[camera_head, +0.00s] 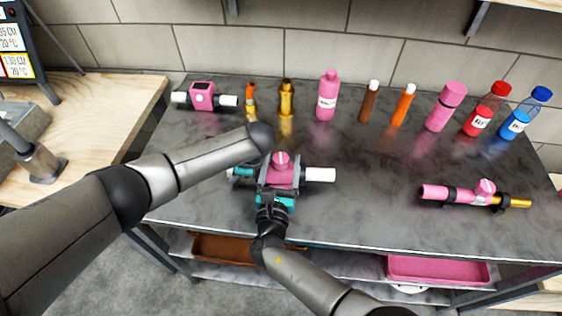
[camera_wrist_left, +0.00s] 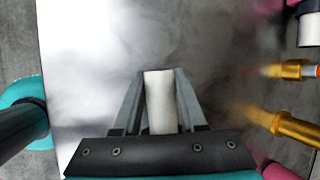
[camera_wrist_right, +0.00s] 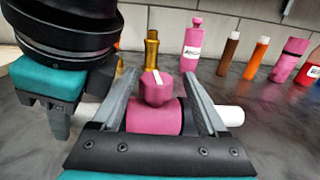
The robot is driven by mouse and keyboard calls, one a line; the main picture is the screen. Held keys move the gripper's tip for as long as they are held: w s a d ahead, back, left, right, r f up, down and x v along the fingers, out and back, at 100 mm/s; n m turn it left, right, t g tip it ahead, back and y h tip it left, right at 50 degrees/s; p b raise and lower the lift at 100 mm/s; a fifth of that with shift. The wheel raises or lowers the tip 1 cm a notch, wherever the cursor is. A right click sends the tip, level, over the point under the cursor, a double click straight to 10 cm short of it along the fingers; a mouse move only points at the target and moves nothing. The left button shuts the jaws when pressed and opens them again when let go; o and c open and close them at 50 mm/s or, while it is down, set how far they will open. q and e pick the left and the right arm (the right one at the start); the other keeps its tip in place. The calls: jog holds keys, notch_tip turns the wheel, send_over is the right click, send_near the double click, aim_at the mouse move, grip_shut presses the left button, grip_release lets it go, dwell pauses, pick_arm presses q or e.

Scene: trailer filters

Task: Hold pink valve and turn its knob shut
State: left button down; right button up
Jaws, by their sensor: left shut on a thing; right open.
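The pink valve (camera_head: 283,178) lies near the counter's front middle, with white pipe ends. Its pink knob (camera_head: 281,158) sits on top; in the right wrist view the knob (camera_wrist_right: 157,88) has a white mark. My left gripper (camera_wrist_left: 160,80) is shut on the valve's left white pipe end (camera_wrist_left: 160,105); my left forearm partly hides it in the head view. My right gripper (camera_head: 279,170) is open, its fingers on either side of the valve's pink body (camera_wrist_right: 153,118) and knob. Whether the fingers touch the knob I cannot tell.
A pink gauge with white pipe ends (camera_head: 203,96) lies at the back left. Another pink valve with a gold pipe (camera_head: 463,196) lies at the right. Several bottles, including a pink one (camera_head: 327,98), stand along the back wall. The counter between is clear.

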jog(key=shift+a, duration=0.2)
jog(key=shift+s+a, duration=0.1)
jog(key=shift+s, duration=0.4)
jog(key=s, duration=0.7)
jog(key=shift+a, duration=0.1)
jog(key=shift+c, duration=0.2)
